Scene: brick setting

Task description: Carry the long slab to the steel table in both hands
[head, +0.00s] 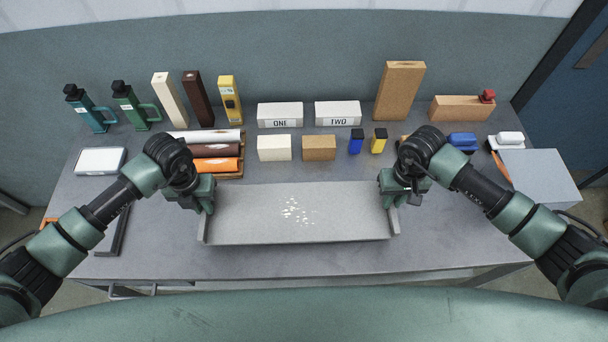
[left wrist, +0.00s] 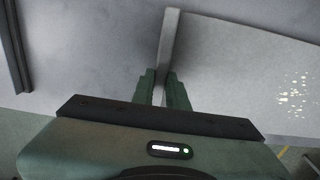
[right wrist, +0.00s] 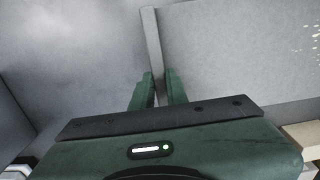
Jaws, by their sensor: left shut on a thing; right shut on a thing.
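The long slab (head: 345,212) is pale grey, with a raised lip at each end and a patch of white flecks near its middle. It lies lengthwise across the front of the grey table (head: 130,235); I cannot tell whether it rests on the table or is just above it. My left gripper (head: 205,207) is shut on its left end lip; the lip also shows between the fingers in the left wrist view (left wrist: 167,45). My right gripper (head: 391,199) is shut on the right end lip, seen between the fingers in the right wrist view (right wrist: 154,45). The slab looks about level.
Behind the slab stand a white block (head: 274,148), a tan block (head: 319,148), blocks marked ONE (head: 280,115) and TWO (head: 338,114), and rolls in a tray (head: 214,150). A grey box (head: 538,177) is at right. A dark, narrow item (head: 113,232) lies left of the slab.

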